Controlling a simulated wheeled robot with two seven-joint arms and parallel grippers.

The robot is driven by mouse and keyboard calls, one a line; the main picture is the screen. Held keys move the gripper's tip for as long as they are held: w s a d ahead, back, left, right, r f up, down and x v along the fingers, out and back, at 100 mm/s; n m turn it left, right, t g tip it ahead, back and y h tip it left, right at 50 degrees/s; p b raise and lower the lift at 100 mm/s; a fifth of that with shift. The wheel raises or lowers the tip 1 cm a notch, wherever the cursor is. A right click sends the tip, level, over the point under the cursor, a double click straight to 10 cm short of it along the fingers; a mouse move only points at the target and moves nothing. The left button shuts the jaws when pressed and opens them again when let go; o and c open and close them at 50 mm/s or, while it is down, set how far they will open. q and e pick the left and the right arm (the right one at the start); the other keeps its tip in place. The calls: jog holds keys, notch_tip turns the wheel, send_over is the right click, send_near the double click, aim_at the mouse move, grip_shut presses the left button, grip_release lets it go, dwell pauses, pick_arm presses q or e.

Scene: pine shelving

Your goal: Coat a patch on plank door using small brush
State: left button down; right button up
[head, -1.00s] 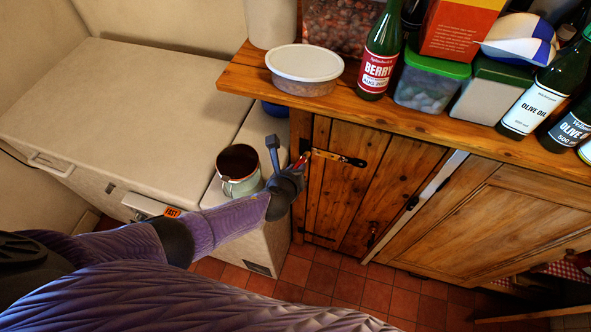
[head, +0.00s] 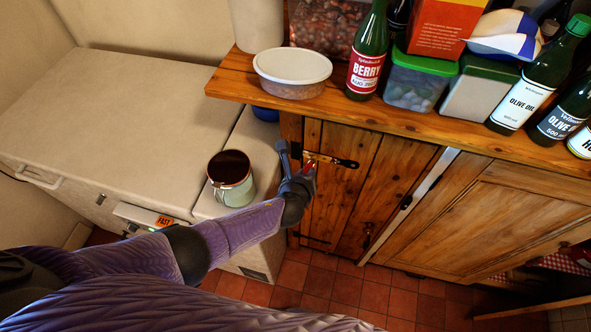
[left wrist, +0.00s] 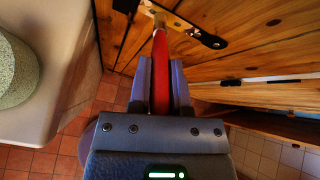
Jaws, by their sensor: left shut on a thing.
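The plank door (head: 345,205) is a narrow shut door of upright pine boards with black strap hinges. My left gripper (head: 305,172) is at its upper left, shut on the red handle of the small brush (head: 312,167). The left wrist view shows the red handle (left wrist: 161,70) between the jaws of the left gripper (left wrist: 160,85), pointing toward the upper hinge. A pale stretch shows beside the black hinge end (left wrist: 207,39); I cannot tell whether the brush head touches the door. A tin (head: 232,180) with dark contents stands open on the pale ledge. My right gripper is out of view.
The wooden counter (head: 300,108) overhangs above the door, with a lidded tub (head: 292,72), a Berry bottle (head: 367,55) and other containers close to its edge. A pale chest (head: 100,125) lies left. Red tiled floor (head: 305,295) is open below.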

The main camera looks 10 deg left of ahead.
pick_arm(q)
jog(key=s+a+p, duration=0.2)
jog(key=s+a, duration=0.2)
jog(key=s, duration=0.1)
jog(key=shift+s, duration=0.3)
dwell(0.7)
jog(key=shift+a, duration=0.1)
jog(key=s+p, duration=0.1)
jog(key=s, duration=0.2)
jog(key=shift+a, duration=0.1)
dwell(0.4)
